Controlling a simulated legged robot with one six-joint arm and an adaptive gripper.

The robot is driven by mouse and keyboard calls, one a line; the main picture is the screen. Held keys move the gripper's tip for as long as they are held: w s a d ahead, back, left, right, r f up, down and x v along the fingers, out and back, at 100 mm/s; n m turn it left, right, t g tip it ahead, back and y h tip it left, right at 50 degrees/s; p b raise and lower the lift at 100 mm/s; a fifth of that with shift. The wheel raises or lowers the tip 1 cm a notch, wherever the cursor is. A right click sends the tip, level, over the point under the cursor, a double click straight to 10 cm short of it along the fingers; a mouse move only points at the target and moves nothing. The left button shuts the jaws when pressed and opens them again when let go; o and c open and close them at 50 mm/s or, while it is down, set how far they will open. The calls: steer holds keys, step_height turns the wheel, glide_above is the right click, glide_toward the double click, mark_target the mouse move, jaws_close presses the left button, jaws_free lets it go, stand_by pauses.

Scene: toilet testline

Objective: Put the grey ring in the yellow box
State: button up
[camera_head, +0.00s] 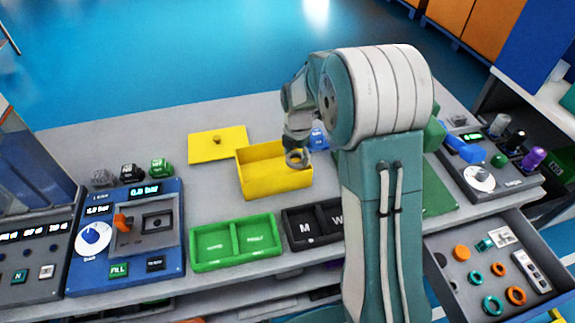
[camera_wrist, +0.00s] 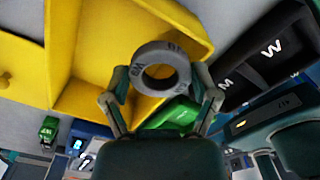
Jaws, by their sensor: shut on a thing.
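The grey ring (camera_wrist: 137,60) is held between the fingers of my gripper (camera_wrist: 160,92) in the wrist view. In the head view the ring (camera_head: 297,158) hangs below my gripper (camera_head: 296,146), over the right part of the yellow box. The yellow box (camera_head: 262,187) is open and stands on the grey bench; its inner floor looks empty where I can see it. In the wrist view the yellow box (camera_wrist: 75,104) lies behind the ring. My gripper is shut on the ring. The exact height of the ring above the box floor is hard to tell.
A yellow lid (camera_head: 205,147) lies behind the box at left. A green two-part tray (camera_head: 207,262) and a black tray (camera_head: 300,238) stand in front. A blue device (camera_head: 90,270) is at left. An open drawer (camera_head: 470,297) with rings is at right.

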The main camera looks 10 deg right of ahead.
mark_target(290, 170)
steer(key=w+f, duration=0.2)
steer(key=f, duration=0.1)
steer(key=shift+w+a+f, duration=0.35)
steer(key=shift+w, duration=0.05)
steer(key=shift+w+d+f, duration=0.2)
steer(key=shift+w+f, duration=0.15)
steer(key=shift+f, duration=0.1)
step_height(290, 170, down, 3)
steer(key=shift+a+r, duration=0.1)
steer(key=shift+r, duration=0.1)
steer(key=shift+a+f, duration=0.25)
steer(key=shift+a, duration=0.05)
steer(key=o, duration=0.8)
steer(key=shift+d, duration=0.25)
